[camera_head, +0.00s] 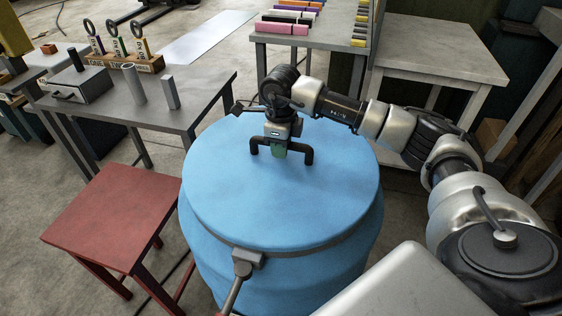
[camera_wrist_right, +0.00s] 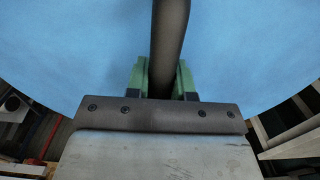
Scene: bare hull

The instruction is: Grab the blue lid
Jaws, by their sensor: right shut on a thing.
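The blue lid (camera_head: 225,205) lies on top of a large blue barrel (camera_head: 300,275) in the middle of the head view. A black handle (camera_head: 308,152) stands up from the lid. My right gripper (camera_head: 279,153) is over the lid and shut on this handle. In the right wrist view, the green fingers of my right gripper (camera_wrist_right: 162,78) sit on both sides of the dark handle bar (camera_wrist_right: 170,40), with the blue lid (camera_wrist_right: 75,60) behind. The lid appears to rest flat on the barrel. My left gripper is not in view.
A red stool (camera_head: 110,215) stands left of the barrel. A grey table (camera_head: 190,105) with cylinders and a rack stands behind it. A pale table (camera_head: 430,62) stands at the back right. A clamp with a lever (camera_head: 240,270) is on the barrel's front rim.

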